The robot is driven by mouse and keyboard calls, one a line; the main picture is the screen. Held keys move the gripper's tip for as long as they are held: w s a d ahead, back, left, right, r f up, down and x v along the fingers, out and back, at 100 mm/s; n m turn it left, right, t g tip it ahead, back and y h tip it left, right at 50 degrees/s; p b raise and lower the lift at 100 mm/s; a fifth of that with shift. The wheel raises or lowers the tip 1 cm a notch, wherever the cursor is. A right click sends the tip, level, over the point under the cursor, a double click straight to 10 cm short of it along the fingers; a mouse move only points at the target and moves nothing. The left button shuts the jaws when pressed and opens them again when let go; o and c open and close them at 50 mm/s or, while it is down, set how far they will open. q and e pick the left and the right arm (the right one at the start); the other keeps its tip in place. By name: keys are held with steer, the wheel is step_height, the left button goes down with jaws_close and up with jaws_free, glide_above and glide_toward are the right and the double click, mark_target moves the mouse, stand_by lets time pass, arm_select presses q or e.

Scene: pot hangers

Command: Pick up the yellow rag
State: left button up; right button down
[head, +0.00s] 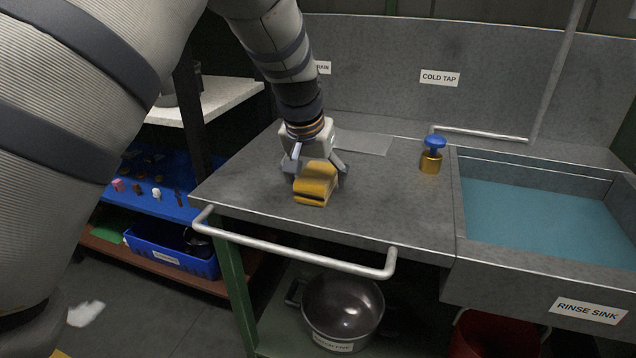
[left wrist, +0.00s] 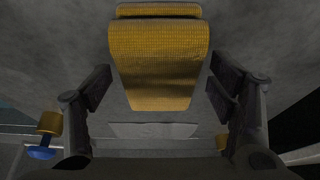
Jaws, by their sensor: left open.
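The yellow rag (head: 315,185) is a folded, woven cloth lying on the grey metal counter near its front edge. It also shows in the left wrist view (left wrist: 160,60), large and central, with a second fold at the top. My left gripper (head: 318,172) comes down over the rag from above and behind. In the left wrist view its two dark fingers (left wrist: 160,92) are open, one on each side of the rag. Narrow gaps show between the finger pads and the cloth. My right gripper is not in view.
A brass cold tap with a blue knob (head: 432,155) stands to the right, before the rinse sink (head: 575,290). A metal rail (head: 300,248) runs along the counter front. A steel pot (head: 343,305) sits below. The counter between rag and tap is clear.

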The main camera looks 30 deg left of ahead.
arm_select(q)
steer(key=shift+w+f, duration=0.1)
steer(key=shift+f, duration=0.1)
steer(key=shift+f, duration=0.2)
stand_by(0.5)
steer(key=c, duration=1.2)
